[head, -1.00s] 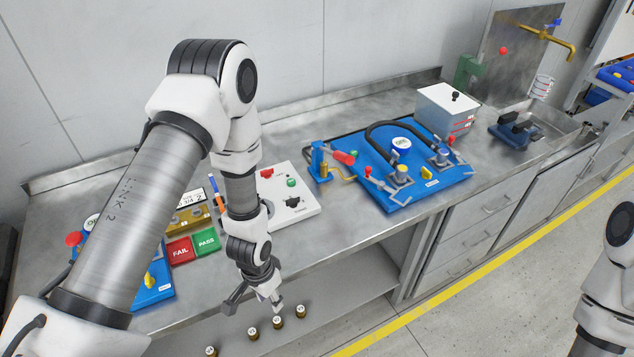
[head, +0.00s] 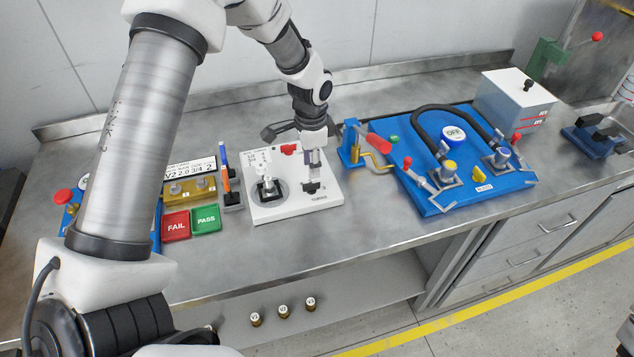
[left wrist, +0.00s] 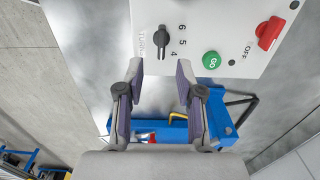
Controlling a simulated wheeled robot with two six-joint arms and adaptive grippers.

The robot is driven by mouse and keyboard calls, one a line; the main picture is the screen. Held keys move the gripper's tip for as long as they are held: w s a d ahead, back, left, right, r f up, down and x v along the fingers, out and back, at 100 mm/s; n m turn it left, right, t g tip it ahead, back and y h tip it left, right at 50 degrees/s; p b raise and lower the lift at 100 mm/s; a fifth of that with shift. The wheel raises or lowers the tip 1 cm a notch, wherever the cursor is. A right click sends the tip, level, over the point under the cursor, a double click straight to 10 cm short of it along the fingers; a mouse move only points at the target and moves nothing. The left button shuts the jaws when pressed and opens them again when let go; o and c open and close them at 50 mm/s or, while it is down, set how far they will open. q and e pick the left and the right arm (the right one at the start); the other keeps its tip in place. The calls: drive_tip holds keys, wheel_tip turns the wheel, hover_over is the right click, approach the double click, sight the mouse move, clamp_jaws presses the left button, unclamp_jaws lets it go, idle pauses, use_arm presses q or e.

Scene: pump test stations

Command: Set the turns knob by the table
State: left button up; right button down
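The black turns knob (head: 311,187) is at the front right of the white panel (head: 268,214), above the word TURNS. In the left wrist view the knob (left wrist: 161,40) stands beside the printed figures 4, 5 and 6; its exact setting is hard to tell. My left gripper (head: 313,168) is above the panel, close over the knob. In the left wrist view its fingers (left wrist: 160,72) are apart with nothing between them, and the knob lies just beyond the tips. A small printed table (head: 257,162) is on the panel, too small to read.
A green GO button (left wrist: 211,60) and a red switch (left wrist: 270,33) are on the panel near the knob. A blue pump board (head: 435,205) stands to the right. A card (head: 190,170), FAIL pad (head: 176,225) and PASS pad (head: 206,219) are left. Bench front is clear.

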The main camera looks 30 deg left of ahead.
sight(311, 183)
use_arm(q)
drive_tip(key=f, duration=0.2)
drive_tip(key=f+p, duration=0.1)
drive_tip(key=f, duration=0.3)
drive_tip(key=shift+w+a+f, duration=0.1)
drive_tip(key=shift+a+f, duration=0.1)
drive_tip(key=shift+a, duration=0.05)
drive_tip(key=shift+d+f, duration=0.1)
drive_tip(key=shift+f, duration=0.3)
drive_tip(key=shift+c, duration=0.3)
clamp_jaws()
drive_tip(key=shift+n+p, duration=0.3)
drive_tip(key=shift+n, duration=0.1)
drive_tip(key=n+p, duration=0.1)
drive_tip(key=n, duration=0.2)
drive_tip(key=shift+r, duration=0.1)
drive_tip(key=shift+n+p, duration=0.45)
drive_tip(key=shift+n, duration=1.55)
